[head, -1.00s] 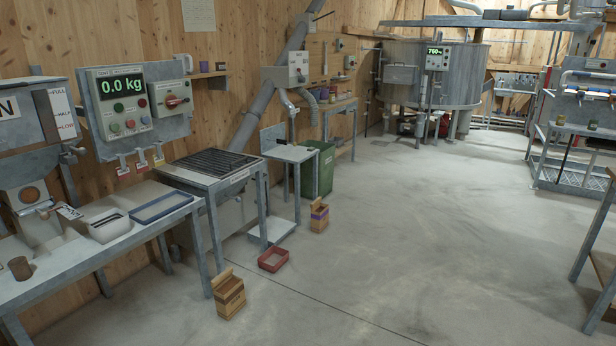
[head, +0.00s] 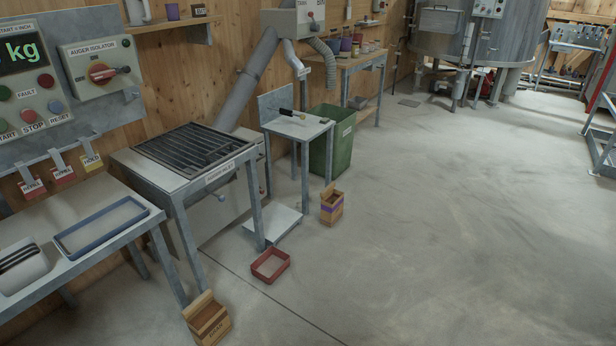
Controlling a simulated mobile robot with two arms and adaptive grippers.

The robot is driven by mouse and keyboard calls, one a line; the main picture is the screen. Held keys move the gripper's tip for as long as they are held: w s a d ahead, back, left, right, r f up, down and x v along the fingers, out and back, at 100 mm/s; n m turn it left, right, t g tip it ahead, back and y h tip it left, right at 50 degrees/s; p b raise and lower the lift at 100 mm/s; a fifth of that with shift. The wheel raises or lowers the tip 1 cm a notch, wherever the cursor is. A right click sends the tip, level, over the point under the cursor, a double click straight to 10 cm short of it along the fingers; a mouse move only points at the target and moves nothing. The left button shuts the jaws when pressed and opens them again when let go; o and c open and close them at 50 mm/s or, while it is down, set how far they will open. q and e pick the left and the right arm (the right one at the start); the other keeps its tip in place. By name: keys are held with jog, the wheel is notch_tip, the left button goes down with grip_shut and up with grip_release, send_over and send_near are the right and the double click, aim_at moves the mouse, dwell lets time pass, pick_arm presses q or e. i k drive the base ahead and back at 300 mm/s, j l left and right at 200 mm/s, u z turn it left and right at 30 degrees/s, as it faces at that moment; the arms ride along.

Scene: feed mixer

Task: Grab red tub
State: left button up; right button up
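The red tub (head: 283,275) is a shallow, open, rectangular tray on the concrete floor. It lies in front of the grated table, just right of that table's front leg, and looks empty. Neither of my grippers shows in the head view, so their state is hidden.
A wooden box (head: 207,322) stands on the floor nearer me, and another with a purple band (head: 332,206) stands farther back. The grated table (head: 148,177), a blue tray (head: 66,243) on a bench and a green bin (head: 343,143) line the left. Floor to the right is clear.

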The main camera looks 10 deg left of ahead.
aim_at(271, 264)
jog(key=i+u, duration=0.1)
jog(key=i, duration=0.8)
jog(key=i+l, duration=0.2)
jog(key=i, duration=0.7)
jog(key=j+u, duration=0.05)
